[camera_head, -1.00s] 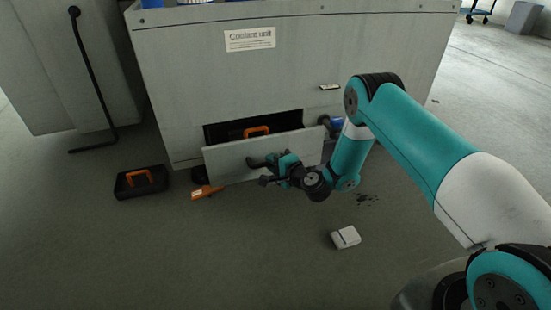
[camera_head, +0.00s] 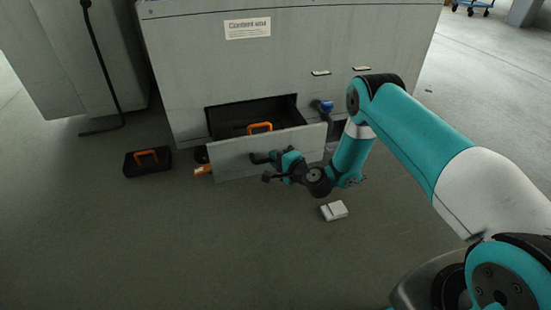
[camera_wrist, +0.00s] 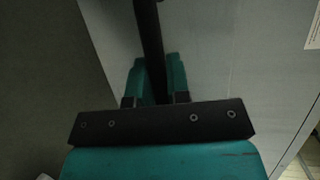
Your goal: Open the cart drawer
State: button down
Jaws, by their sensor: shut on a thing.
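A case with an orange handle (camera_head: 261,127) lies in the drawer. My gripper (camera_head: 268,165) is at the drawer front, shut on the dark drawer handle. In the wrist view the dark handle bar (camera_wrist: 150,50) runs between the teal fingers of my gripper (camera_wrist: 158,80). The handle's grasped part is mostly hidden in the head view.
A black case with an orange handle (camera_head: 148,162) lies on the floor at left. An orange object (camera_head: 203,169) lies by the drawer's left end, partly hidden. A small white box (camera_head: 334,210) lies on the floor near my arm.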

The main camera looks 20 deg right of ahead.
jog(key=c, duration=1.1)
grip_release()
jog(key=shift+s+a, duration=0.1)
jog(key=shift+a, duration=0.2)
jog(key=shift+d, duration=0.2)
jog(key=p+v, duration=1.7)
jog(key=p, duration=1)
jog(key=shift+s+d, duration=0.1)
